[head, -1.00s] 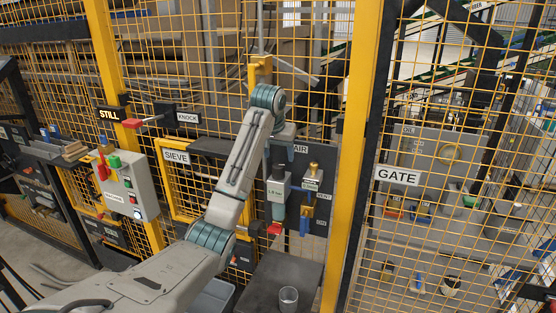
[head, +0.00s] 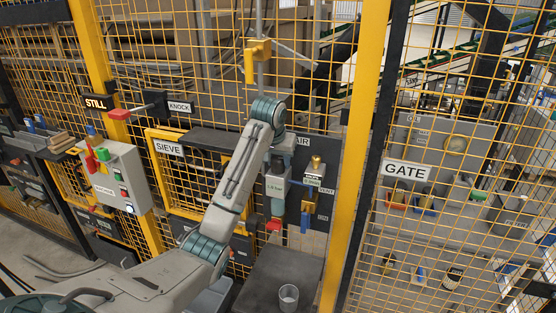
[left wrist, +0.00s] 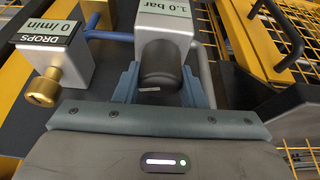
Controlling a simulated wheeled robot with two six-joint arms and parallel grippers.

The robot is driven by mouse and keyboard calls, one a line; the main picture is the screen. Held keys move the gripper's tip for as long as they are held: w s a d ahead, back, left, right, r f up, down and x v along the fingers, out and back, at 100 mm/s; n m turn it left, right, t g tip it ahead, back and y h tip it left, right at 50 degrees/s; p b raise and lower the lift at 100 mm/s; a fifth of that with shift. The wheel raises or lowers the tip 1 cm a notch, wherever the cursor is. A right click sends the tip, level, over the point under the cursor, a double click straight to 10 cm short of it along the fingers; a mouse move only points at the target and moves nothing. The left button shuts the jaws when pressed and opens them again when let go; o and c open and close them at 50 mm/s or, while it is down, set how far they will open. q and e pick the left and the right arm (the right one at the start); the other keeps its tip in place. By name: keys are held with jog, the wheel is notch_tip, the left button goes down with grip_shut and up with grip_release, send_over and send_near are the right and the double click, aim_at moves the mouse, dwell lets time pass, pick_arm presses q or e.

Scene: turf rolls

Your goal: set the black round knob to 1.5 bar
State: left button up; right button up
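My right gripper is not in view.
A second unit with a brass knob (left wrist: 43,88) and a DROPS display reading 0/min stands close at left. Blue and red levers hang below the units in the head view. A dark table (head: 262,283) with a clear cup (head: 289,297) stands below. Yellow mesh fencing surrounds this.

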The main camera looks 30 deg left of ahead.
pick_arm(q)
jog(key=shift+r+m, duration=0.1)
jog(key=shift+m, duration=0.2)
jog(key=m+h, duration=0.1)
jog(key=m, duration=0.2)
jog(key=shift+h, duration=0.3)
jog(key=shift+m+h, duration=0.6)
jog(key=shift+m, duration=1.2)
jog(key=shift+r+m, duration=0.1)
jog(key=shift+m, duration=0.2)
jog(key=o, duration=1)
